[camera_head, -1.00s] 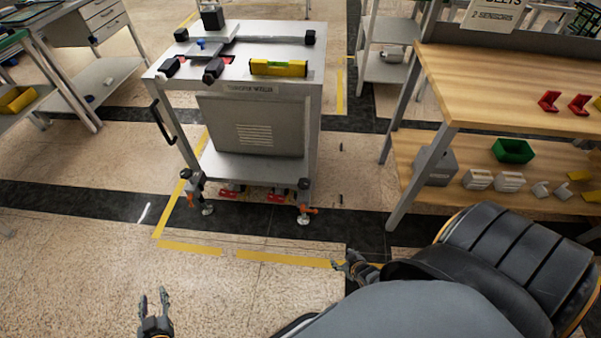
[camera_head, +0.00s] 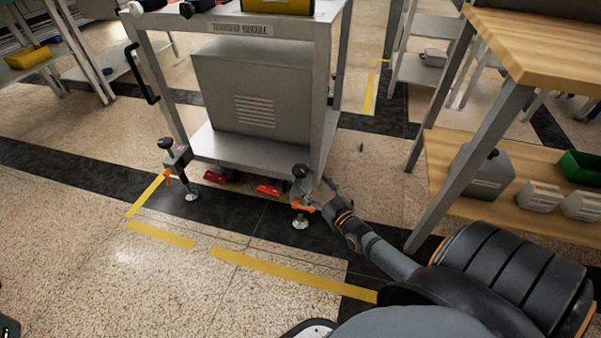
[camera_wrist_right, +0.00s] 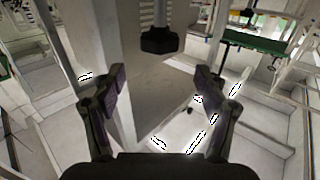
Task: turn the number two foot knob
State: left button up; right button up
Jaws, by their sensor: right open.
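The grey transfer module cart stands ahead in the head view, with its lower shelf (camera_head: 255,152) above the feet. A black foot knob (camera_head: 301,171) tops the front right foot, above an orange lever and a round pad. Another black foot knob (camera_head: 166,143) tops the front left foot. No numbers are readable on them. My right gripper (camera_head: 317,195) is at the front right foot, just right of and below its knob. In the right wrist view, my open right gripper (camera_wrist_right: 158,82) has a dark knob (camera_wrist_right: 160,40) ahead, beyond its fingertips and not clasped. My left gripper is out of view.
Red pedals (camera_head: 268,189) sit under the cart between the feet. A wooden workbench (camera_head: 540,50) with a leg and lower shelf stands close on the right. Yellow floor tape (camera_head: 290,273) runs before the cart. The floor at front left is clear.

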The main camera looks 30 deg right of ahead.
aim_at(296, 164)
jog(key=w+b, duration=0.2)
jog(key=w, duration=0.2)
jog(key=w+b, duration=0.3)
jog(key=w, duration=0.2)
jog(key=shift+w+d+f+b, duration=0.15)
jog(key=shift+w+b, duration=0.05)
jog(key=shift+b, duration=0.1)
